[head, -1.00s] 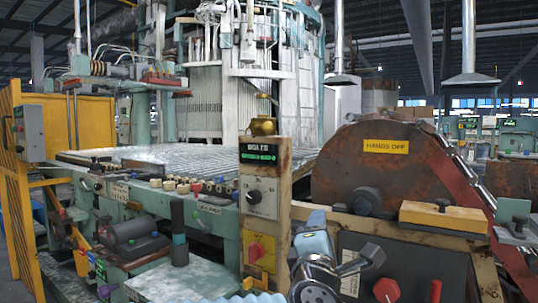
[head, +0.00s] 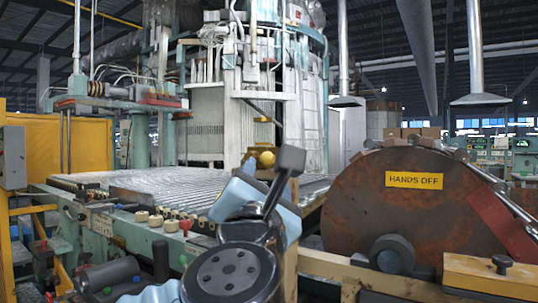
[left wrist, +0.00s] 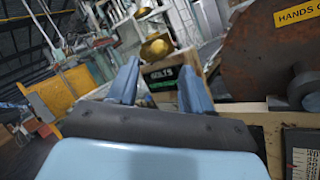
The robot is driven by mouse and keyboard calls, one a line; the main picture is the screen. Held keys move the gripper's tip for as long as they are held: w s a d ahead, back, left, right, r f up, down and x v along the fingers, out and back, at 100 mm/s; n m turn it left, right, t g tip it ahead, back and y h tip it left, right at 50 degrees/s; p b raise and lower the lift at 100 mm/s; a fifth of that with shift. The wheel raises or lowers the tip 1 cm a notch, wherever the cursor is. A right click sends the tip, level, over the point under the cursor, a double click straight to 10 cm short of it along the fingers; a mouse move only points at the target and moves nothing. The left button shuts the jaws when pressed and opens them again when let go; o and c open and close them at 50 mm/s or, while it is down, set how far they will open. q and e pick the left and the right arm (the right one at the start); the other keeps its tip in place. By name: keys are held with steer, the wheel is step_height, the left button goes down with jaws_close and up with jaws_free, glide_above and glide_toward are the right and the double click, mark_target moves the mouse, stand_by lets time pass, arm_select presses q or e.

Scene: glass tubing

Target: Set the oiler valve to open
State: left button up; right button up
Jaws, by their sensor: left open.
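The oiler is a brass fitting (head: 263,157) with a rounded body and a smaller brass top above it. It stands on top of the tan post beside the machine bed. My left gripper (head: 268,182) is in front of and just below the oiler in the head view, hiding most of the post. In the left wrist view the brass oiler (left wrist: 155,49) shows beyond my left gripper (left wrist: 158,74), whose two blue fingers are apart with nothing between them. The gripper appears clear of the oiler. The valve's setting cannot be read. My right gripper is not seen.
A rusty drum with a yellow HANDS OFF sign (head: 414,180) stands to the right. The flat machine bed (head: 140,178) lies behind to the left. A dark sign panel (left wrist: 172,76) on the post shows beyond the fingers.

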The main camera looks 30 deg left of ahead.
mark_target(268, 160)
arm_select(q)
steer(key=p+x, duration=0.1)
steer(key=x, duration=0.9)
steer(key=shift+f+p, duration=0.1)
steer(key=shift+p, duration=0.3)
steer(key=shift+s, duration=0.1)
jaws_close()
